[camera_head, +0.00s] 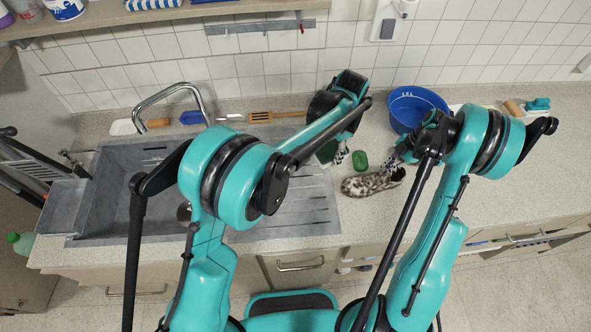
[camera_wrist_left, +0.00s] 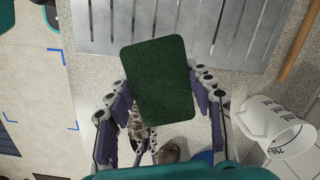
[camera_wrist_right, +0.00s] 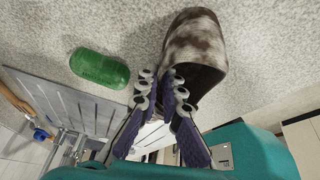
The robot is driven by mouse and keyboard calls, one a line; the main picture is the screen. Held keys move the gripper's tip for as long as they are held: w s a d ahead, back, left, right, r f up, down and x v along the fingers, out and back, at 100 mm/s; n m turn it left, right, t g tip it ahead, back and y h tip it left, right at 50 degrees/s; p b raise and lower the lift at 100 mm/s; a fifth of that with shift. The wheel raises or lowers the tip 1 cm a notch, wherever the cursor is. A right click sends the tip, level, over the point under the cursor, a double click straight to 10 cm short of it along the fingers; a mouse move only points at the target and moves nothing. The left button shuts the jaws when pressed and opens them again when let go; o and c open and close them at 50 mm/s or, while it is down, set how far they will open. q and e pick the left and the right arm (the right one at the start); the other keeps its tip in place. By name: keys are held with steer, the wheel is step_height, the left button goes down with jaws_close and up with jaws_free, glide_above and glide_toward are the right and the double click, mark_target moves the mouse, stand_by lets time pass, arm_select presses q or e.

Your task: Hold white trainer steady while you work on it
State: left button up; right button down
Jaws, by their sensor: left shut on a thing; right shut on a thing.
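The trainer (camera_head: 372,184) is white with heavy brown blotches and lies on the worktop right of the sink. In the right wrist view its mottled upper (camera_wrist_right: 195,42) and dark opening show. My right gripper (camera_wrist_right: 163,78) is shut on the trainer at the rim of its opening. My left gripper (camera_wrist_left: 158,80) is shut on a dark green scouring pad (camera_wrist_left: 155,75). In the head view the left gripper is up and left of the trainer, and the pad is apart from it. The left arm partly hides the left gripper there.
A green oval block (camera_wrist_right: 100,68) lies beside the trainer. A blue bowl (camera_head: 418,103) stands behind the right gripper. A white measuring cup (camera_wrist_left: 275,128) shows in the left wrist view. The grey sink (camera_head: 110,200) is at left. Worktop (camera_head: 545,170) at far right is clear.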

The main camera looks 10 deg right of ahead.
arm_select(q)
steer(key=s+d+r+m, duration=0.1)
steer(key=d+r+m, duration=0.35)
steer(key=d, duration=0.75)
steer(key=shift+n+y, duration=0.35)
steer(key=shift+y, duration=0.05)
steer(key=shift+s+a+f, duration=0.1)
steer(key=shift+f, duration=1)
steer(key=shift+s+f, duration=0.1)
steer(key=shift+f, duration=0.95)
